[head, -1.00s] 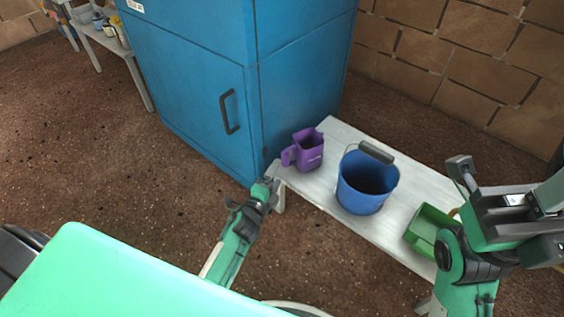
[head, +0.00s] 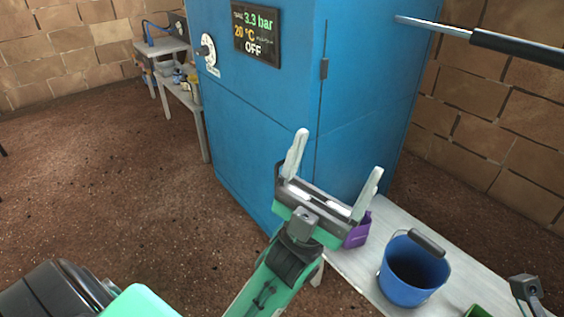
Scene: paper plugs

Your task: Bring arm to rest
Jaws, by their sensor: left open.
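My left gripper (head: 340,152) is raised in the middle of the head view, in front of the blue cabinet. Its two pale fingers are spread wide with nothing between them. The left forearm comes up from the bottom of the view. A small grey part of my right arm (head: 527,290) shows at the lower right edge; whether its jaws are open is not visible.
The blue cabinet (head: 250,130) has a display and a dial. A white bench (head: 395,216) carries a blue bucket (head: 412,272), a partly hidden purple jug (head: 357,236) and a green container (head: 478,312). A dark-handled metal rod (head: 500,45) crosses the upper right. Brown floor is clear at left.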

